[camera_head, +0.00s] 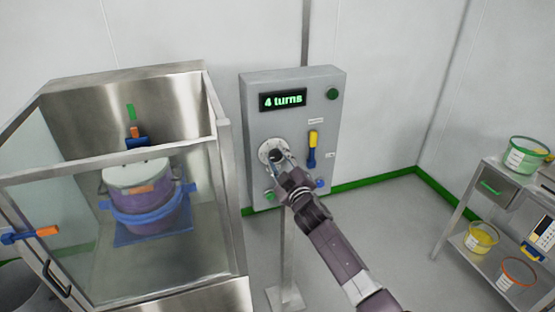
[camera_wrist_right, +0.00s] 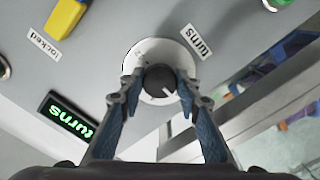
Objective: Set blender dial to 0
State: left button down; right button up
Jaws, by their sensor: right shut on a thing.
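The blender dial is a black knob (camera_wrist_right: 158,80) with a pale pointer line, on a round white plate (camera_wrist_right: 134,62). In the head view the plate (camera_head: 265,150) sits on the grey control panel (camera_head: 285,122), partly hidden by my gripper. My right gripper (camera_head: 282,160) is at the dial, with its blue-padded fingers on both sides of the knob. In the right wrist view the gripper (camera_wrist_right: 160,88) is shut on the knob. The panel's display (camera_head: 283,99) reads "4 turns" in green. My left gripper is not in view.
A glass-fronted steel cabinet (camera_head: 225,190) with a blue-banded drum (camera_head: 145,190) stands left. A shelf cart (camera_head: 462,205) with tubs stands right. Floor between is clear.

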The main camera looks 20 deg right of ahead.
dwell(0.5)
jog(key=o, duration=1.2)
jog(key=shift+c, duration=0.2)
jog(key=shift+s, duration=0.1)
jog(key=s, duration=1.2)
jog(key=shift+d, duration=0.2)
jog(key=shift+w+f, duration=0.1)
